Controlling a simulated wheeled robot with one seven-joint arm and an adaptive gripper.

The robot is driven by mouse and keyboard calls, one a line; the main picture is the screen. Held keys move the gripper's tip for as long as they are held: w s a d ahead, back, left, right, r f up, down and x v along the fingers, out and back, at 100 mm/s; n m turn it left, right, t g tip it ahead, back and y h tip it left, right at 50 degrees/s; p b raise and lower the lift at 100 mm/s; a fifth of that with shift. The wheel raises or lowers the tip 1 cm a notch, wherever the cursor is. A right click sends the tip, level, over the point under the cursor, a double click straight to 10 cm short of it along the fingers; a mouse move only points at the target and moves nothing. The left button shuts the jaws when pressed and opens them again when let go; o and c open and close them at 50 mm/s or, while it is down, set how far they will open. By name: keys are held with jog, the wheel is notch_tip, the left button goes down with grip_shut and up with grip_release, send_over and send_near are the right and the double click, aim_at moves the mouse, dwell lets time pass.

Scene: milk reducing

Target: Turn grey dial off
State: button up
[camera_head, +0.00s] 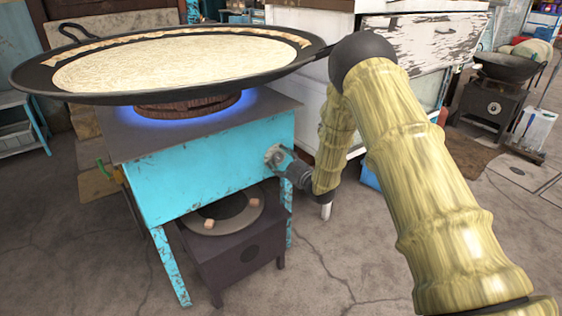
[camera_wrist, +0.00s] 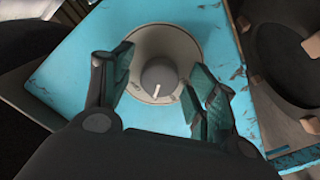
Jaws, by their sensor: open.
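The grey dial (camera_wrist: 158,78) sits on a round pale plate on the turquoise front panel of the stove. In the wrist view its white pointer mark faces down toward a marking on the plate that I cannot read. My gripper (camera_wrist: 165,84) is open, with one finger on each side of the dial and a gap to it on both sides. In the head view my gripper (camera_head: 277,160) is at the right end of the turquoise stove (camera_head: 215,165), and it mostly hides the dial. A blue flame (camera_head: 245,103) burns under the pan.
A wide black pan (camera_head: 25,75) of pale milk-like content sits over the burner and overhangs the stove. A dark low stove (camera_head: 240,250) stands beneath. A white worn cabinet (camera_head: 425,40) is behind my arm. Open floor lies in front.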

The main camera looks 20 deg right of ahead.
jog(key=c, duration=1)
jog(key=shift+c, duration=0.2)
jog(key=shift+r+p, duration=0.1)
jog(key=shift+p, duration=0.2)
jog(key=m+p, duration=0.2)
jog(key=m, duration=0.1)
jog(key=shift+d+r, duration=0.1)
jog(key=m+p, duration=0.2)
jog(key=m, duration=0.2)
jog(key=shift+m, duration=0.4)
jog(key=shift+p, duration=0.35)
jog(key=o, duration=1)
